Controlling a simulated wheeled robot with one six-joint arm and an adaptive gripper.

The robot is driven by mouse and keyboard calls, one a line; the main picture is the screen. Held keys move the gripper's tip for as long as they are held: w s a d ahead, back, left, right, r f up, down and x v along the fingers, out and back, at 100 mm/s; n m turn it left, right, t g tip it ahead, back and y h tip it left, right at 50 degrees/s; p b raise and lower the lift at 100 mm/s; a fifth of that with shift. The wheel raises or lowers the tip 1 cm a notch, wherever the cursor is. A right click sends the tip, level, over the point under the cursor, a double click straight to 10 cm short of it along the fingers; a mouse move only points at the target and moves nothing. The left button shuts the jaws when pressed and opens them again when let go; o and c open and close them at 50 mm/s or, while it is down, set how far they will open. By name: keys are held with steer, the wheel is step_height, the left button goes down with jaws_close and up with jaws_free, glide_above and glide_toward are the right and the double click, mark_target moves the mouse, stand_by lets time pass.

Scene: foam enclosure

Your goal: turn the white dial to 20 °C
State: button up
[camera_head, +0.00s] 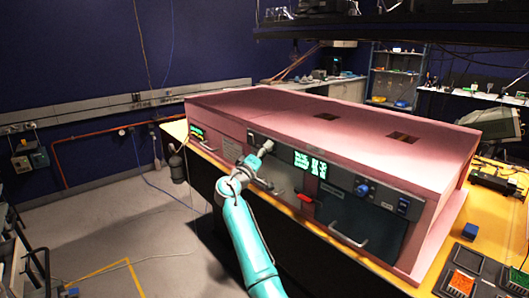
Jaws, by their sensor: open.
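The pink foam enclosure (440,160) stands on a yellow-topped bench with dark panels on its front. My gripper (264,150) is at the upper left part of this front, close to a dark panel strip. It is small in this view; I cannot tell whether it touches the panel. It is open. I cannot make out the white dial; the gripper and wrist cover part of the panel there. A lit green display (310,164) is just right of the gripper. Its digits are too small to read surely.
A blue knob (362,190) sits on the right panel, above a door with a pale handle (348,236). Another green display (197,134) is at the far left. Trays (462,282) lie on the bench at right. Open floor is at left.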

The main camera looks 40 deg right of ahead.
steer(key=shift+d, duration=0.1)
jaws_close()
